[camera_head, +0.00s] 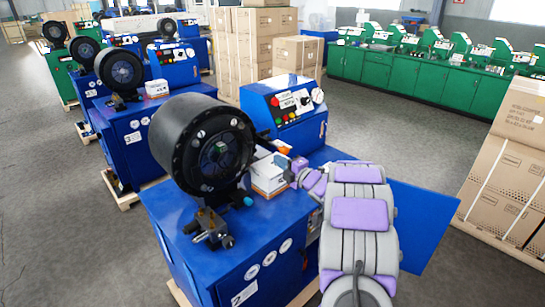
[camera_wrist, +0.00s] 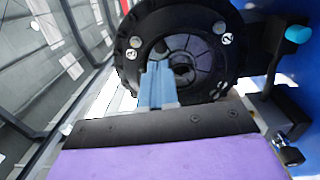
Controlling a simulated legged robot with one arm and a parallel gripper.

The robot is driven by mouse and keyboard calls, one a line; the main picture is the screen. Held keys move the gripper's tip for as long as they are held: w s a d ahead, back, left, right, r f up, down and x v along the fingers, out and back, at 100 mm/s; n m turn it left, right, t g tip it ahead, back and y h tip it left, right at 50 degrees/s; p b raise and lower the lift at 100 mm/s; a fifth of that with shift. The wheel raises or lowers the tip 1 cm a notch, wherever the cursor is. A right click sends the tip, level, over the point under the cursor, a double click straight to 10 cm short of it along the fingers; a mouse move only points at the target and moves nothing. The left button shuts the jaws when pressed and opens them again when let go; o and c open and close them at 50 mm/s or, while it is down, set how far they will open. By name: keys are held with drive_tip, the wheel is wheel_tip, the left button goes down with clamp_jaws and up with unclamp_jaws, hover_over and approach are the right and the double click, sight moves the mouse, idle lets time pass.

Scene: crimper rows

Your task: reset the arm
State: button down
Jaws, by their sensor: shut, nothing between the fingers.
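My arm (camera_head: 358,215), grey with purple pads, reaches in from the bottom right of the head view over the nearest blue crimping machine (camera_head: 215,245). In the wrist view, my gripper (camera_wrist: 158,75) shows as narrow blue-grey fingers, shut together with nothing between them. The fingers point towards the machine's round black crimping head (camera_wrist: 180,50) and overlap its lower middle in the picture; I cannot tell the gap. In the head view this crimping head (camera_head: 202,147) stands left of the arm's end, whose fingers are hard to make out.
A small white and orange box (camera_head: 269,175) sits on the machine beside my arm's end. A control box (camera_head: 285,112) stands behind. More blue machines (camera_head: 120,72) line the left. Stacked cartons (camera_head: 515,165) stand at right, green cabinets (camera_head: 430,82) behind. The grey floor between is clear.

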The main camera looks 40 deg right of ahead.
drive_tip(key=s+a+r+m+g+h, duration=0.3)
drive_tip(key=s+a+m+g+h, duration=0.35)
drive_tip(key=a+m+g, duration=0.35)
drive_tip(key=s+a+f+m+g+y, duration=0.1)
drive_tip(key=s+a+m+g, duration=0.3)
drive_tip(key=s+a, duration=1.1)
drive_tip(key=s+a+f+m+g+y, duration=0.2)
drive_tip(key=s+a+m+g+y, duration=0.2)
drive_tip(key=s+a, duration=1.1)
drive_tip(key=s+g, duration=0.2)
drive_tip(key=s, duration=0.5)
drive_tip(key=shift+s+f+m, duration=0.2)
drive_tip(key=shift+f+m, duration=0.05)
drive_tip(key=shift+m, duration=0.05)
drive_tip(key=shift+d+y, duration=0.1)
drive_tip(key=shift+y, duration=0.15)
